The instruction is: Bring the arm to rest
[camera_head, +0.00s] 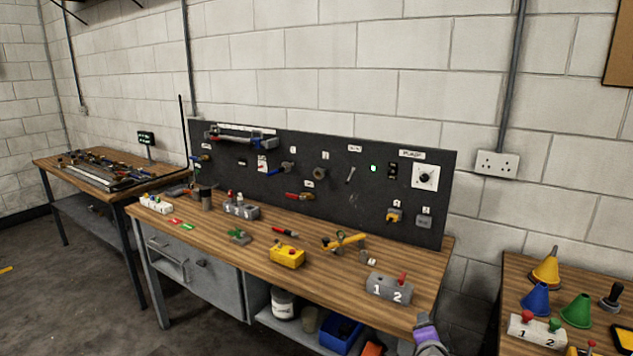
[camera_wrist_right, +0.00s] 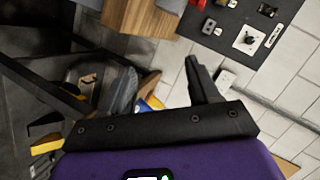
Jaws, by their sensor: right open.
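My right gripper (camera_wrist_right: 163,88) is open in the right wrist view, with its dark fingers spread and nothing seen between them. In the head view, the purple and grey end of my right arm (camera_head: 427,336) shows at the bottom edge, at the front right corner of the wooden workbench (camera_head: 330,285). I cannot tell whether it touches the bench. The grey block marked 1 and 2 (camera_head: 388,288), with a red knob, stands on the bench just left of and behind it. My left gripper is in neither view.
A dark pegboard (camera_head: 340,205) with tools stands along the bench's back. A yellow block (camera_head: 287,257) and small parts lie on the bench. A side table at right carries a blue cone (camera_head: 536,299) and a green cone (camera_head: 577,310). A floor gap separates both tables.

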